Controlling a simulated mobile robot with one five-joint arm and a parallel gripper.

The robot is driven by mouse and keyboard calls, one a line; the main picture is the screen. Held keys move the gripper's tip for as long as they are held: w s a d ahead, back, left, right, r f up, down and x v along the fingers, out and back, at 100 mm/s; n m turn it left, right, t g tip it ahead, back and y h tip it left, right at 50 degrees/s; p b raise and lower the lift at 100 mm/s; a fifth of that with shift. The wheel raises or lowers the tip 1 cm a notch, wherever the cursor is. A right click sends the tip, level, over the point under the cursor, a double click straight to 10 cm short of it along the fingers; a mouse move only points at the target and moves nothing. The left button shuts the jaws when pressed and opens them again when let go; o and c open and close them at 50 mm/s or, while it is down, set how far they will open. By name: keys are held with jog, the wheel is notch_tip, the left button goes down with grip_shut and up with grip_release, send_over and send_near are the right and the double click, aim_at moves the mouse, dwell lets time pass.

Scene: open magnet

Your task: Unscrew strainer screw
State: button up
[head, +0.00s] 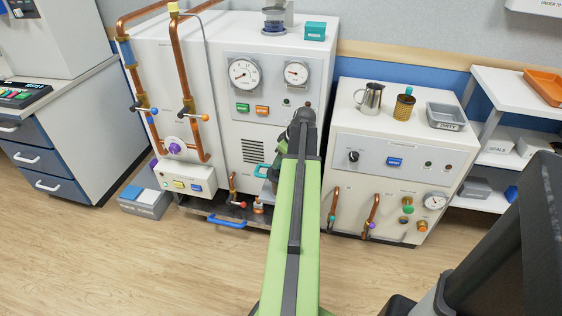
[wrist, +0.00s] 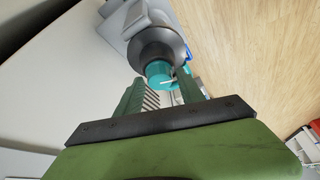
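In the wrist view a dark grey, rounded body (wrist: 158,47) ends in a teal cap (wrist: 159,70), which looks like the strainer screw. My gripper (wrist: 161,85) has its two green fingers apart, one on each side of the cap, with the cap at or just beyond the fingertips. I cannot tell whether either finger touches it. A small pale bar shows at the cap's right side. In the head view my green arm hides my gripper and the cap; a teal part (head: 262,170) shows just left of the arm.
The white cabinet (head: 232,150) carries gauges, copper pipes and small valves close around my arm. A blue handle (head: 228,222) sits low at its front. A second cabinet (head: 395,145) with a jug and a grey tray (head: 446,116) stands right. The wooden floor (head: 170,275) in front is clear.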

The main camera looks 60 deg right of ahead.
grip_shut()
jog(key=n+y, duration=0.1)
jog(key=n, duration=0.1)
jog(key=shift+d+n, duration=0.15)
jog(key=shift+n, duration=0.25)
jog(key=shift+n+g+y, duration=0.3)
jog(key=shift+n+y, duration=0.4)
jog(key=shift+n, duration=0.9)
jog(key=shift+o, duration=1.4)
grip_release()
jog(key=shift+r, duration=0.1)
